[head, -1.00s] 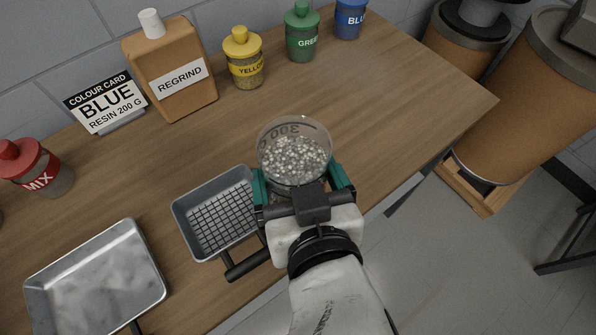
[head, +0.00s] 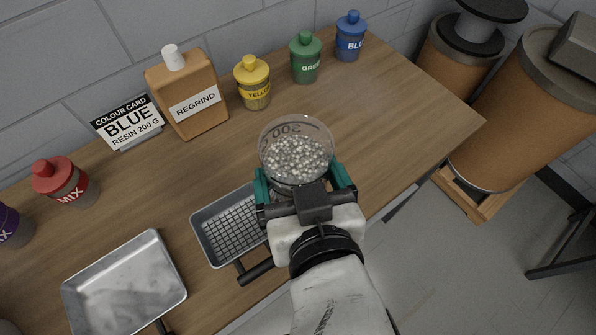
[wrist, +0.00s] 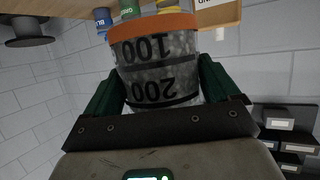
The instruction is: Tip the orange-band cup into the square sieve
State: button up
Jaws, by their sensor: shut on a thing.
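A clear cup (head: 297,150) of whitish pellets is held in my gripper (head: 305,190), whose teal fingers close on its two sides. In the wrist view the cup (wrist: 155,70) shows an orange band (wrist: 152,27) and the marks 100 and 200, upside down in that picture. The cup looks about upright and the pellets stay inside. The square sieve (head: 197,230), a grey tray with a dark mesh, lies on the table just left of my gripper. My gripper hides its right end. The cup is beside the sieve, not over its visible mesh.
A metal tray (head: 160,245) lies at the lower left. A REGRIND bottle (head: 188,95), yellow (head: 254,85), green (head: 305,60) and blue (head: 349,40) jars and a colour card (head: 128,122) stand at the back. A MIX jar (head: 68,182) is at left. Table right of the cup is clear.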

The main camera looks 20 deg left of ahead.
aim_at(226, 230)
jog(key=i+l+u, duration=0.1)
jog(key=u, duration=0.35)
jog(key=i+l+u, duration=0.25)
jog(key=u, duration=0.15)
jog(key=i+l+u, duration=0.25)
jog(key=u, duration=0.2)
jog(key=i+l+u, duration=0.1)
jog(key=l+u, duration=0.3)
jog(key=k+u, duration=0.2)
jog(key=u, duration=0.15)
jog(key=k+j+u, duration=0.15)
jog(key=u, duration=0.2)
jog(key=k+j+u, duration=0.15)
jog(key=u, duration=0.2)
